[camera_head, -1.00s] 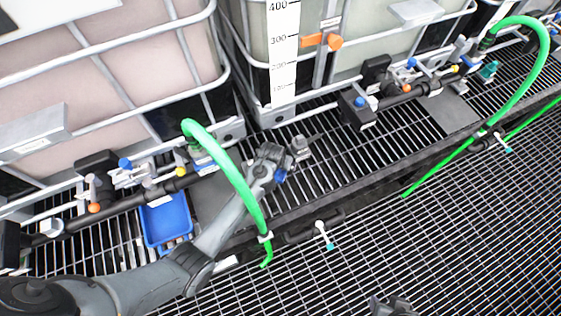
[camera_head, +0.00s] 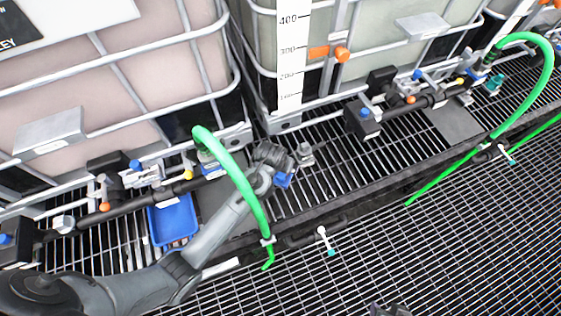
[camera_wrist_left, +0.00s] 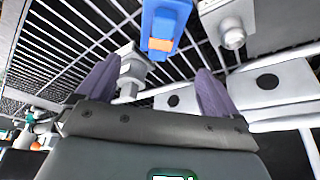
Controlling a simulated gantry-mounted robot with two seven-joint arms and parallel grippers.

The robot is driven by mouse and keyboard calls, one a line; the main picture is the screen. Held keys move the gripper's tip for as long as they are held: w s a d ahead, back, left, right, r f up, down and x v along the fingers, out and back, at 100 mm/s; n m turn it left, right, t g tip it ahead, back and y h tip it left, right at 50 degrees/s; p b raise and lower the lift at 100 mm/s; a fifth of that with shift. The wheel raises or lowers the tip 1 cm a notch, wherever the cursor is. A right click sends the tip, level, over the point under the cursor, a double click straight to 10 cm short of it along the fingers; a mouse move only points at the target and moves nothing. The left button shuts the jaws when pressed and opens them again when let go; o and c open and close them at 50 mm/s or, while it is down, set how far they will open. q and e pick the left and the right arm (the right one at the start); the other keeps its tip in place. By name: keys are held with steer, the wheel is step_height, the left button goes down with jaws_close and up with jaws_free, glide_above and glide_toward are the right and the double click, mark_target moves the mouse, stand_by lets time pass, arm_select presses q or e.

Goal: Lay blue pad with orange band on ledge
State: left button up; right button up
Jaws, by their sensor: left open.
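The blue pad (camera_wrist_left: 165,20) with its orange band (camera_wrist_left: 160,44) shows at the top middle of the left wrist view, beyond my fingertips. In the head view a small blue piece (camera_head: 283,181), likely the pad, shows beside my left gripper (camera_head: 278,166). My left gripper in the wrist view (camera_wrist_left: 157,66) is open, with its two fingers apart and the pad not between them. The slatted ledge (camera_head: 335,160) runs under the tanks. Part of my right gripper (camera_head: 390,309) shows at the bottom edge, mostly out of frame.
A green hose (camera_head: 236,178) arches across my left forearm. A grey fitting (camera_head: 305,153) stands near my left gripper. A blue tray (camera_head: 173,220) lies on the slats to the left. Caged tanks (camera_head: 130,75) and black valve pipes (camera_head: 140,203) line the back.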

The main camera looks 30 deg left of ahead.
arm_select(q)
steer(key=shift+s+r, duration=0.3)
steer(key=shift+r, duration=0.35)
steer(key=shift+s, duration=0.3)
steer(key=s+r+m, duration=0.1)
steer(key=s+r, duration=0.1)
steer(key=s, duration=1)
steer(key=s+r+m+g, duration=0.1)
steer(key=s+r+m, duration=0.1)
steer(key=s, duration=1.1)
steer(key=shift+s+a+r+h, duration=0.15)
steer(key=shift+a+r+h, duration=0.25)
steer(key=shift+r, duration=0.3)
